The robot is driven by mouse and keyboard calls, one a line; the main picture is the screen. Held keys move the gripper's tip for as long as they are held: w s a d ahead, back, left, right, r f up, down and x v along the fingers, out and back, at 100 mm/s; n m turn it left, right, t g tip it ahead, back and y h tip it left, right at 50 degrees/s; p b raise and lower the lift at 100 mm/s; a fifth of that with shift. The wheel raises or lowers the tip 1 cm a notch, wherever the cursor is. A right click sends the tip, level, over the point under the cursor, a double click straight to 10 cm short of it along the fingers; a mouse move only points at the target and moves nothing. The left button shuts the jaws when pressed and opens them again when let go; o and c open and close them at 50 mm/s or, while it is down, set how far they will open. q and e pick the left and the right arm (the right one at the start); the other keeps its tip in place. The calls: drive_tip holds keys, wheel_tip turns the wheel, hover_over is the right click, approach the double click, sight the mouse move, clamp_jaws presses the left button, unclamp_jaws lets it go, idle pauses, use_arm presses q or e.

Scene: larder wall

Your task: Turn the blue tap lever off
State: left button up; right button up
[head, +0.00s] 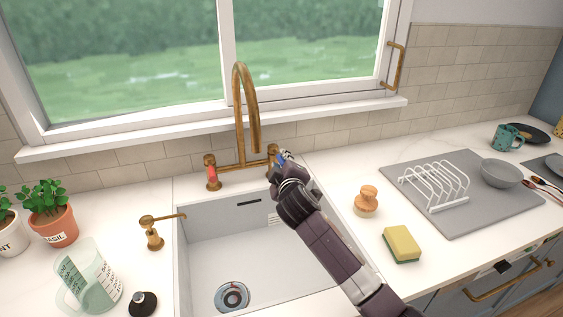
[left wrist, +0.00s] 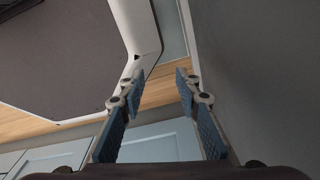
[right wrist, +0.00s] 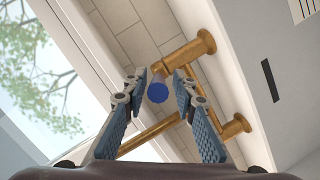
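The brass tap (head: 240,110) stands behind the white sink. Its red lever (head: 212,174) is on the left valve. The blue lever (right wrist: 158,92) shows end-on as a round blue tip in the right wrist view, between my right fingertips with gaps on both sides. In the head view my right gripper (head: 284,160) is at the right valve (head: 272,152) and hides most of the blue lever. My right gripper is open; whether it touches the lever I cannot tell. My left gripper (left wrist: 160,76) is open and empty, seen only in its own wrist view.
The sink (head: 215,260) is empty. A brass soap dispenser (head: 153,232) and measuring jug (head: 90,278) stand left of it. A wooden brush (head: 367,201), sponge (head: 401,243) and dish rack (head: 435,187) are to the right. The window sill (head: 330,121) runs behind the tap.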

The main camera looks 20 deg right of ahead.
drive_tip(key=shift+o, duration=0.2)
drive_tip(key=v, duration=1.2)
drive_tip(key=shift+a, duration=0.1)
